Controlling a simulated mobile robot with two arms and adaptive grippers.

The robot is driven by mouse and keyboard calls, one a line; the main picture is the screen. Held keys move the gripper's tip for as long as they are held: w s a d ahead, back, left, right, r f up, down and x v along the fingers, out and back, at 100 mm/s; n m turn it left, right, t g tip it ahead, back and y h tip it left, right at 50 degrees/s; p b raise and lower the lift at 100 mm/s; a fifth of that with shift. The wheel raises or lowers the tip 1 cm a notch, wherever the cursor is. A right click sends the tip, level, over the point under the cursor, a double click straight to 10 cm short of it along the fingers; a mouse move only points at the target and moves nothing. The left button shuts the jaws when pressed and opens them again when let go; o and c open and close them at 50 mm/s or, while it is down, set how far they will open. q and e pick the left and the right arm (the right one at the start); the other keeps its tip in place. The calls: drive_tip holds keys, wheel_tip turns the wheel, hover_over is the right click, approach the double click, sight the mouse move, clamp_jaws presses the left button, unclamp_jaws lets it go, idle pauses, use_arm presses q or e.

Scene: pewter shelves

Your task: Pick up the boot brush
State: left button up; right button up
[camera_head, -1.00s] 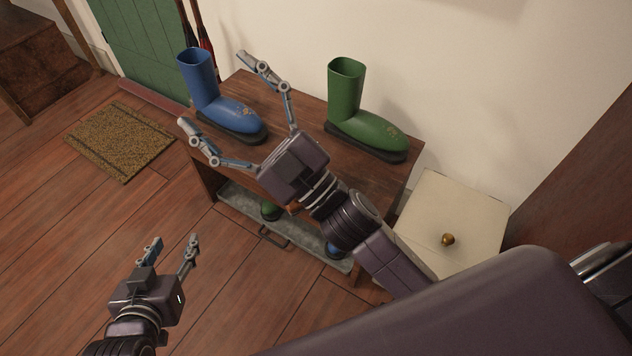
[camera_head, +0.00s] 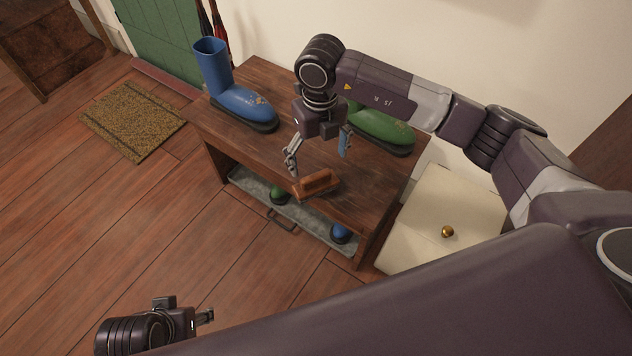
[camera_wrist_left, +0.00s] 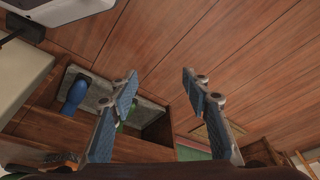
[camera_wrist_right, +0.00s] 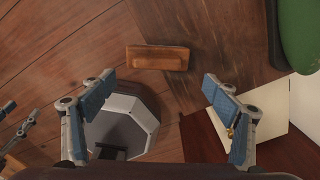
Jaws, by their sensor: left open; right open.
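The boot brush (camera_head: 317,184) is a brown wooden block lying near the front edge of the shelf top. It also shows in the right wrist view (camera_wrist_right: 157,59), just beyond the fingertips. My right gripper (camera_head: 319,158) points down above and behind the brush, fingers spread. In the right wrist view my right gripper (camera_wrist_right: 158,80) is open and empty, apart from the brush. My left gripper (camera_head: 208,316) is low at the bottom left, far from the brush. The left wrist view shows my left gripper (camera_wrist_left: 160,78) open and empty, with floor and shelf beyond.
On the wooden shelf unit (camera_head: 263,150) stand a blue boot (camera_head: 237,97) and a green boot (camera_head: 382,129), the latter partly behind my right gripper. Below is a grey tray (camera_head: 305,219) with small boots.

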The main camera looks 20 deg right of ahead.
sight(316, 175)
wheel_tip(316, 175, down, 2)
drive_tip(key=shift+d, duration=0.15)
drive_tip(key=shift+f+b, duration=0.35)
drive_tip(key=shift+f, duration=0.25)
drive_tip(key=f, duration=0.2)
drive_tip(key=a+f+b, duration=0.1)
drive_tip(key=shift+f, duration=0.35)
drive_tip(key=shift+w+f, duration=0.1)
drive_tip(key=shift+f, duration=0.25)
use_arm(q)
drive_tip(key=v, duration=0.2)
drive_tip(key=shift+s+a+r, duration=0.1)
drive_tip(key=shift+s+r, duration=0.05)
drive_tip(key=shift+r, duration=0.2)
use_arm(e)
drive_tip(key=shift+c, duration=0.4)
drive_tip(key=c, duration=1.3)
drive_tip(key=shift+c, duration=0.2)
drive_tip(key=shift+r, duration=0.15)
